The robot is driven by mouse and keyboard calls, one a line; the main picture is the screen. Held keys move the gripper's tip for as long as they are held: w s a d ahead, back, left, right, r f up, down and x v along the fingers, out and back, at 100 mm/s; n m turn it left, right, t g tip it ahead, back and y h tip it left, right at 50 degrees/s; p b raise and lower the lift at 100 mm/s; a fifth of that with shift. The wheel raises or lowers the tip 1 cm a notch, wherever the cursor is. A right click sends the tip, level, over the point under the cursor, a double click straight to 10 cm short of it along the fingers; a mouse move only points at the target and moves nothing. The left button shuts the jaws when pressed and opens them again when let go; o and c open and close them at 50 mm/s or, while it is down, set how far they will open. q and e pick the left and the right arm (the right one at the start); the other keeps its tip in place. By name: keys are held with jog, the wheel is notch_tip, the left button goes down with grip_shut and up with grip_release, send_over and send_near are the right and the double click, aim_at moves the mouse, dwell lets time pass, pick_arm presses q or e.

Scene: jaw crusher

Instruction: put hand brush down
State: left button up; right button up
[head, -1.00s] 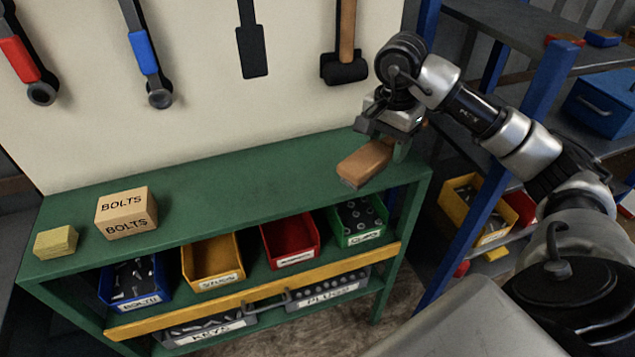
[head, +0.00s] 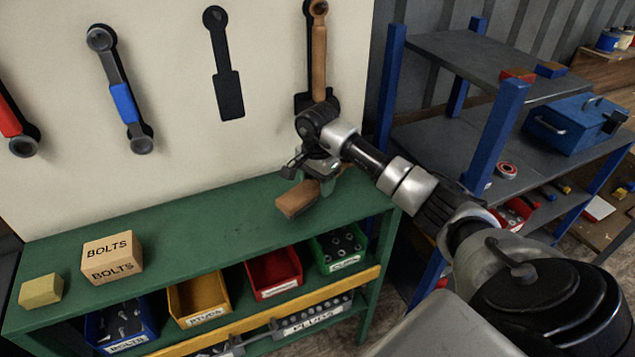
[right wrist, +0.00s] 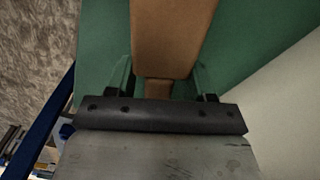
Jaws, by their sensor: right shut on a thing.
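The hand brush (head: 297,200) has a brown wooden body and is at the right end of the green bench top (head: 190,229). My right gripper (head: 318,180) is shut on it, above the bench's right part. In the right wrist view the brush (right wrist: 172,40) extends away from between the two green fingers (right wrist: 160,78), over green surface. I cannot tell whether the brush touches the bench top. My left gripper is not in view.
A BOLTS box (head: 111,257) and a yellow block (head: 40,290) stand at the bench's left end. The middle of the top is clear. Coloured bins, such as the red bin (head: 273,274), sit below. A tool board (head: 190,150) rises behind; a blue-post shelf (head: 497,130) stands right.

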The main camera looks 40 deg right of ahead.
jog(key=shift+f, duration=0.8)
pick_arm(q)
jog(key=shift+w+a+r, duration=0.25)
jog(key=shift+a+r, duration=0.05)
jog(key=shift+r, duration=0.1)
pick_arm(e)
jog(key=shift+f, duration=0.2)
jog(key=o, duration=1)
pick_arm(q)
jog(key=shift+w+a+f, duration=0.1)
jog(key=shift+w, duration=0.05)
pick_arm(e)
jog(key=shift+r, duration=0.15)
